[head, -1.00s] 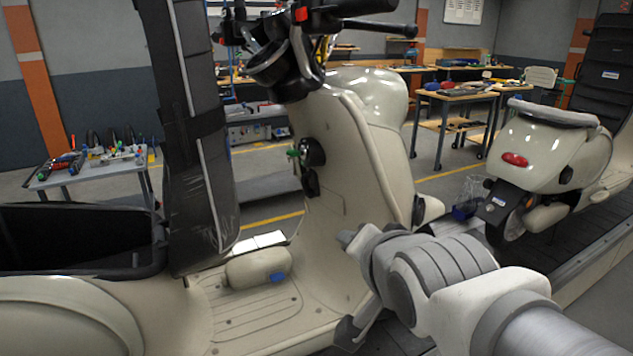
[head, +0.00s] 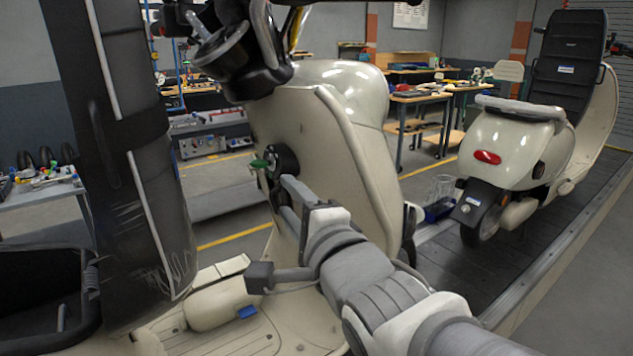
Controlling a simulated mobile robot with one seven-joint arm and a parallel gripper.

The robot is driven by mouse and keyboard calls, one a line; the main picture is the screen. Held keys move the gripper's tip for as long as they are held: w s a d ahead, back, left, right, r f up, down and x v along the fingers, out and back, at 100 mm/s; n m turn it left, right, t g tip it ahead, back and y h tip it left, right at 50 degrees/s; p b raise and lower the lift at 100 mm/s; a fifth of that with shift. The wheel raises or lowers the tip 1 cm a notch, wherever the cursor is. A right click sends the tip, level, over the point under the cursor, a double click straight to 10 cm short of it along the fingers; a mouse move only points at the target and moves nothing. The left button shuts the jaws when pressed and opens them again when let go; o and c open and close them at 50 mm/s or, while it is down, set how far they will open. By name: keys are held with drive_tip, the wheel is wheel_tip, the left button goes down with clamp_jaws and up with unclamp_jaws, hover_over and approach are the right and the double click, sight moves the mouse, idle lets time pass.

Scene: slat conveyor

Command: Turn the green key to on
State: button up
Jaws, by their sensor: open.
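The green key (head: 259,164) sticks out to the left of a round black ignition lock (head: 283,160) on the cream front shield of the near scooter (head: 330,160). My gripper (head: 284,197) is just below and slightly right of the key, with its fingers pointing up toward the lock. The fingers are apart and nothing shows between them. The upper fingertip overlaps the lower edge of the lock in the picture; I cannot tell whether it touches. Any on or off marking on the lock is too small to read.
The handlebar stem (head: 245,50) is above the lock. A second scooter (head: 515,150) stands on the slat conveyor (head: 450,255) at right. Workbenches are behind.

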drive_tip(key=w+p, duration=0.2)
drive_tip(key=p, duration=1.2)
approach(259, 160)
drive_tip(key=x, duration=0.9)
drive_tip(key=shift+w+a+f+p, duration=0.2)
drive_tip(key=shift+w+f+p, duration=0.05)
drive_tip(key=shift+w+p, duration=0.15)
clamp_jaws()
drive_tip(key=shift+f+b, duration=0.2)
drive_tip(key=shift+b, duration=0.65)
drive_tip(key=m+t+b, duration=0.1)
drive_tip(key=t+b, duration=0.1)
drive_tip(key=b, duration=0.6)
drive_tip(key=shift+s+r+t+b, duration=0.1)
drive_tip(key=shift+r+t+b, duration=0.2)
drive_tip(key=shift+b, duration=0.1)
